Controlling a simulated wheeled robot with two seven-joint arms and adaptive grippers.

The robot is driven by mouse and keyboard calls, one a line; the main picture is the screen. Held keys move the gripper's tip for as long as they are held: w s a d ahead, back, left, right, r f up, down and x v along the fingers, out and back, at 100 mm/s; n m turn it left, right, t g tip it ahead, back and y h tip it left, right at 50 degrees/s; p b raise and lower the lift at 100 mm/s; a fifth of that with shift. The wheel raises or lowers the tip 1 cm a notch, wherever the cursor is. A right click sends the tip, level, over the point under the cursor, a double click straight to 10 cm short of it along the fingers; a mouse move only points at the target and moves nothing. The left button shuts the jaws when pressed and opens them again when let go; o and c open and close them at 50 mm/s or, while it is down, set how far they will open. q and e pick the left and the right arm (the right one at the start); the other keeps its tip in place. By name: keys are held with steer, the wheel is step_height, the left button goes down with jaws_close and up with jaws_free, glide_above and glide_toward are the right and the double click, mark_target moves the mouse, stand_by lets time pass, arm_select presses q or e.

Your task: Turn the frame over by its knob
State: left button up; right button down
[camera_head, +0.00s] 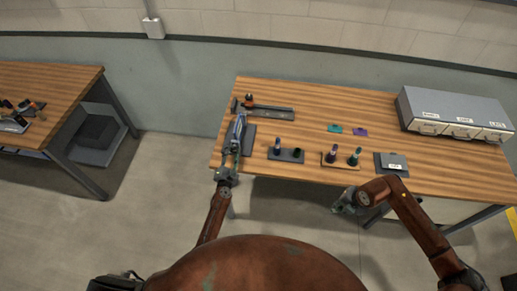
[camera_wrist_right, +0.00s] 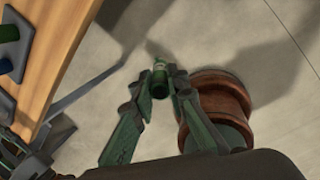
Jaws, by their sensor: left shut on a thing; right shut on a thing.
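My left gripper (camera_head: 236,142) is shut at the left end of the table, on what looks like the grey-blue frame (camera_head: 240,124). The frame appears narrow and raised on edge beside a dark pad (camera_head: 250,138). Its knob cannot be made out behind the fingers. My right gripper (camera_head: 346,202) is off the table's front edge. In the right wrist view its fingers are shut on a small green cylinder (camera_wrist_right: 160,80), held over the floor.
A dark rail (camera_head: 268,113) lies behind the frame. Holders with rollers (camera_head: 287,155) (camera_head: 343,162) and a labelled grey block (camera_head: 393,164) line the table front. Green (camera_head: 335,128) and purple (camera_head: 360,132) pieces lie behind. A drawer cabinet (camera_head: 455,110) stands at right.

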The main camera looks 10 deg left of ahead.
arm_select(q)
steer(key=shift+d+m, duration=0.15)
steer(key=shift+m, duration=0.45)
steer(key=o, duration=1.2)
steer(key=s, duration=1.2)
steer(key=shift+a, duration=0.25)
steer(key=shift+f, duration=0.1)
